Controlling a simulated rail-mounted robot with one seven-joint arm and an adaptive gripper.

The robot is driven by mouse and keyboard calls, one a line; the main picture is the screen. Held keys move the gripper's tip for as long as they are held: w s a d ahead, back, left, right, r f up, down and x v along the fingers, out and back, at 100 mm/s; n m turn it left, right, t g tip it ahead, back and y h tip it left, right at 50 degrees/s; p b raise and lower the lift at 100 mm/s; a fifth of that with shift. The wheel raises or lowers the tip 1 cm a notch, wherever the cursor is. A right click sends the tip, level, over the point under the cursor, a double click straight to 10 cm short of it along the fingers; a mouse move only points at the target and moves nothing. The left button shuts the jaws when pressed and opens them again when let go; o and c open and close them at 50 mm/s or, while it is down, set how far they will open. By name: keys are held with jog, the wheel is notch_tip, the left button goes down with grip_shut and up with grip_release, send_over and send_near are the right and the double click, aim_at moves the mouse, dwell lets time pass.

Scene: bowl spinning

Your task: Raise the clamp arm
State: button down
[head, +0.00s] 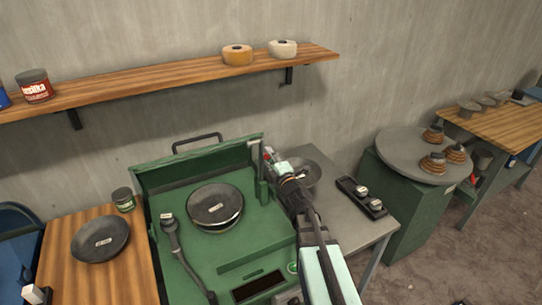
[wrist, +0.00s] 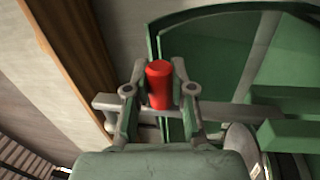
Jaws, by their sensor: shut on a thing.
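The green spinning machine (head: 235,240) stands in the middle of the head view, with a dark round bowl or disc (head: 215,197) on its top. A red knob (wrist: 159,84) sits between the two fingers of my gripper (wrist: 158,95) in the wrist view, and the fingers are shut on it. A grey bar (wrist: 240,114), which looks like the clamp arm, runs across behind the fingers. In the head view my gripper (head: 270,155) is at the machine's back right corner, by an upright green post (head: 262,187). My arm hides part of that corner.
A grey table (head: 345,232) with a dark bowl (head: 304,172) and a black tray (head: 361,197) is right of the machine. A wooden table (head: 70,285) with a dark disc (head: 100,240) is at left. A wooden shelf (head: 170,80) runs along the wall above.

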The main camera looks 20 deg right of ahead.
jog(key=c, duration=1)
grip_release()
jog(key=shift+w+d, duration=0.1)
jog(key=shift+o, duration=0.2)
jog(key=v, duration=0.7)
jog(key=shift+s, duration=0.3)
jog(key=shift+f, duration=0.15)
